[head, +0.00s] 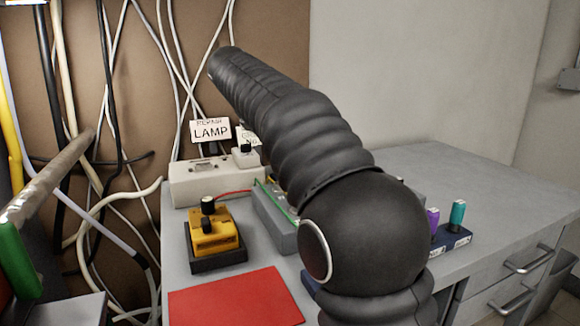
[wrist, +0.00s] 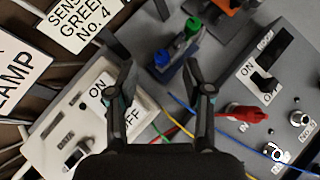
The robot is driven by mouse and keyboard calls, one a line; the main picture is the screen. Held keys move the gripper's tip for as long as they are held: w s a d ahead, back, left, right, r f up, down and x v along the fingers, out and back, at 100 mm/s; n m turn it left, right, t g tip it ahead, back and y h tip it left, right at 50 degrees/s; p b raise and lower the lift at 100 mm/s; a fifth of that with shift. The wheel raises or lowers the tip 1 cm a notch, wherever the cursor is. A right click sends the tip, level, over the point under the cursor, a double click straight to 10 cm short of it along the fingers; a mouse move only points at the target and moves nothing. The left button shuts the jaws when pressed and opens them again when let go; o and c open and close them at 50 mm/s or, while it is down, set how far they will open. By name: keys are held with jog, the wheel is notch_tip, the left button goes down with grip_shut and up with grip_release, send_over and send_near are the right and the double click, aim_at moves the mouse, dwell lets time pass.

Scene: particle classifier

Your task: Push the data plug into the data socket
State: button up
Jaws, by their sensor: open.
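My gripper (wrist: 160,78) is open in the wrist view, with nothing seen between its two dark fingers. A white box (wrist: 40,148) lies below and left of it, with a small label that seems to read DATA (wrist: 66,137) and a dark opening with a light part beside it. The same white box (head: 185,186) seems to show at the back of the desk in the head view. I cannot make out for certain which part is the data plug. My black arm hides the gripper and part of the desk in the head view.
A yellow device (head: 214,232) on a black base and a red mat (head: 236,299) lie at the desk's front left. Purple (head: 433,218) and teal (head: 458,213) pieces stand right of my arm. A grey switch panel (wrist: 285,110) has a red clip (wrist: 246,114) and wires.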

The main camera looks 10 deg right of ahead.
jog(key=x, duration=0.3)
jog(key=b+x, duration=0.1)
jog(key=x, duration=0.1)
jog(key=shift+s+f, duration=0.25)
jog(key=shift+f, duration=0.1)
grip_shut()
